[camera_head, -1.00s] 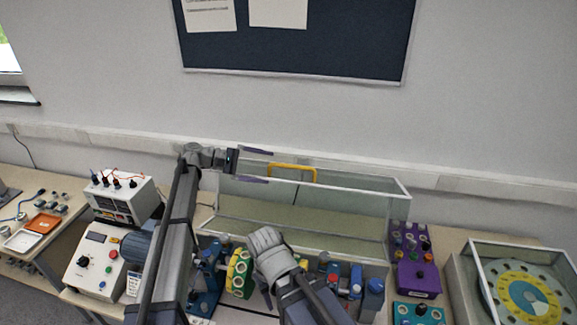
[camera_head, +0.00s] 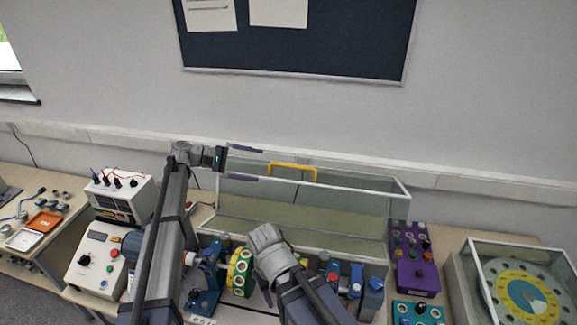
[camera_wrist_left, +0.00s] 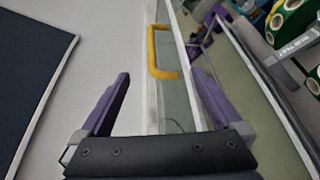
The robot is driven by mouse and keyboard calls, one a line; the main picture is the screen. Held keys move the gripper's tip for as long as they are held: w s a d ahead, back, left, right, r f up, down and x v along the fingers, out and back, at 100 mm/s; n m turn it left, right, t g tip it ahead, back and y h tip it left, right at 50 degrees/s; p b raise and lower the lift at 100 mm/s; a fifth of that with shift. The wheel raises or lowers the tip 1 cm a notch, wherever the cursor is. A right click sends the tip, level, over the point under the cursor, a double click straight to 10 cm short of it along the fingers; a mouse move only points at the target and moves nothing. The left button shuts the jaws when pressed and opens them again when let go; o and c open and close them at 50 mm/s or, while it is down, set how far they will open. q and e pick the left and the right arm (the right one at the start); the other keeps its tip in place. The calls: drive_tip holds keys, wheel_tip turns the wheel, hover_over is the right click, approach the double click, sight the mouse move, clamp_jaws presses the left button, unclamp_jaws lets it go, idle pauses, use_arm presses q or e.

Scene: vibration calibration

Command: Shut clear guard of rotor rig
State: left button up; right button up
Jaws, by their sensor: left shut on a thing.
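The clear guard (camera_head: 350,212) of the rotor rig is a long glass box with pale rims. It stands raised behind the rotor parts, and its yellow handle (camera_head: 293,166) is on the upper edge. The rig's yellow-green rotor (camera_head: 240,272) lies uncovered in front, partly hidden by my other arm. My left gripper (camera_head: 246,164) is at the guard's upper left corner, to the left of the handle and apart from it. Its purple fingers are spread with a clear gap. In the left wrist view the handle (camera_wrist_left: 152,55) shows beyond the fingertips. My right gripper's fingers do not show.
A white control box (camera_head: 97,260) and a white instrument (camera_head: 122,196) stand at left. A purple box (camera_head: 415,277) and a covered dial unit (camera_head: 520,295) stand at right. My other arm covers part of the rig. The wall is close behind the guard.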

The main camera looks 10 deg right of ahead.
use_arm(q)
drive_tip(key=p+v, duration=0.1)
drive_tip(key=v, duration=0.6)
drive_tip(key=shift+w+a, duration=0.15)
drive_tip(key=shift+a, duration=0.05)
drive_tip(key=shift+c, duration=0.6)
drive_tip(key=shift+d, duration=0.15)
drive_tip(key=shift+s, duration=0.2)
drive_tip(key=s+a+f+m+t+y, duration=0.1)
drive_tip(key=s+a+f+y, duration=0.1)
drive_tip(key=s+f+y, duration=0.5)
drive_tip(key=s+a+f+m+y, duration=0.1)
drive_tip(key=s+f, duration=0.4)
drive_tip(key=s, duration=0.6)
drive_tip(key=s+a+f+m+t+y, duration=0.1)
drive_tip(key=s+a+f+m+y, duration=0.3)
drive_tip(key=s+a+y, duration=0.55)
drive_tip(key=s+d+f+m+b, duration=0.1)
drive_tip(key=s+d+f+b, duration=0.3)
drive_tip(key=s+f+b, duration=0.1)
drive_tip(key=s+d+f+m+h+b, duration=0.1)
drive_tip(key=s+d+f+b, duration=0.3)
drive_tip(key=f+b, duration=0.4)
drive_tip(key=shift+s+d+f+m+g, duration=0.3)
drive_tip(key=shift+s+d+m, duration=0.1)
drive_tip(key=shift+d+m, duration=0.4)
